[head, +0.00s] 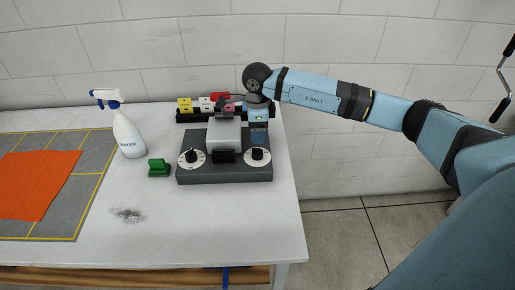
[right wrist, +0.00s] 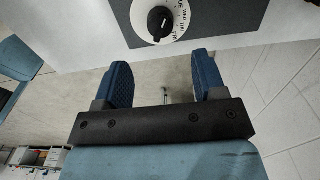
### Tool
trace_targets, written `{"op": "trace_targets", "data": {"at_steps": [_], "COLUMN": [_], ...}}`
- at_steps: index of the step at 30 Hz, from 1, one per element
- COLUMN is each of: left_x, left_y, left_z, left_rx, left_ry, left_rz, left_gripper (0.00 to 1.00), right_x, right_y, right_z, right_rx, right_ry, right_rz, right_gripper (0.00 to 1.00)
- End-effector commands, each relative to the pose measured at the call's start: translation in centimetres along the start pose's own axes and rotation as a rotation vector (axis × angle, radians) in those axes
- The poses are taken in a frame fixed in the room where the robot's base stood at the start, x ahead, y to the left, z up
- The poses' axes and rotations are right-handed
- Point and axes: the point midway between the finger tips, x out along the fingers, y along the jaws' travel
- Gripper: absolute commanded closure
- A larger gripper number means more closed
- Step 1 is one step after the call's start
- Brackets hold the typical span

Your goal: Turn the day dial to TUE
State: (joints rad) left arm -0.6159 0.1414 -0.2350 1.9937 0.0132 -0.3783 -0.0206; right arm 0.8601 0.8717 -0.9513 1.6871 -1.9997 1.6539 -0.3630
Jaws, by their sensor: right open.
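A dark grey machine (head: 225,172) with a light grey block in its middle stands on the table. It has two round white dials with black knobs, a left dial (head: 186,164) and a right dial (head: 257,162). In the right wrist view a white dial (right wrist: 176,32) carries day letters, with WED and THU partly readable; its black knob (right wrist: 160,22) has a small white mark. I cannot read the day it points at. My right gripper (head: 259,138) is just above and behind the right dial; its fingers (right wrist: 163,65) are apart and empty. My left gripper is not in view.
A spray bottle (head: 129,138) and a green block-like object (head: 158,168) stand left of the machine. A dark rack (head: 187,118) with coloured pieces is behind it. An orange cloth (head: 35,185) lies on a grey mat (head: 88,185).

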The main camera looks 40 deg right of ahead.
Motion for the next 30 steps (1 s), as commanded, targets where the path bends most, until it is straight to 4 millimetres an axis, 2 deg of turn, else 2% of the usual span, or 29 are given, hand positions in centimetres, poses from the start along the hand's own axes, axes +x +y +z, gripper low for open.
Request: {"op": "trace_targets", "data": {"at_steps": [1,6,12,18,25,26,30], "left_x": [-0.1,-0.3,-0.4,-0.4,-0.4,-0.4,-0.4], "left_y": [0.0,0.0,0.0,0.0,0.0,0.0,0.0], "left_z": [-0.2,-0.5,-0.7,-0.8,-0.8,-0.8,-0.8], "left_rx": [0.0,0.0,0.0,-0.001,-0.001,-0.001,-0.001], "left_ry": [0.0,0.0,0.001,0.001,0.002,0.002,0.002], "left_rz": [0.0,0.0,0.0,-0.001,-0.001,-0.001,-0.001], "left_gripper": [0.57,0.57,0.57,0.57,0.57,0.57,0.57], "right_x": [1.2,4.7,7.5,8.6,8.6,8.6,8.6], "right_y": [0.1,0.1,0.1,0.0,0.1,0.1,0.1], "right_z": [0.0,0.0,0.1,0.0,0.1,0.1,0.1], "right_rx": [0.0,0.0,0.001,0.0,0.0,0.0,0.0], "right_ry": [0.003,0.002,-0.001,-0.001,-0.001,-0.001,-0.002], "right_rz": [0.004,0.004,0.002,0.001,0.001,0.001,0.001], "right_gripper": [0.36,0.36,0.36,0.36,0.36,0.4,0.72]}}
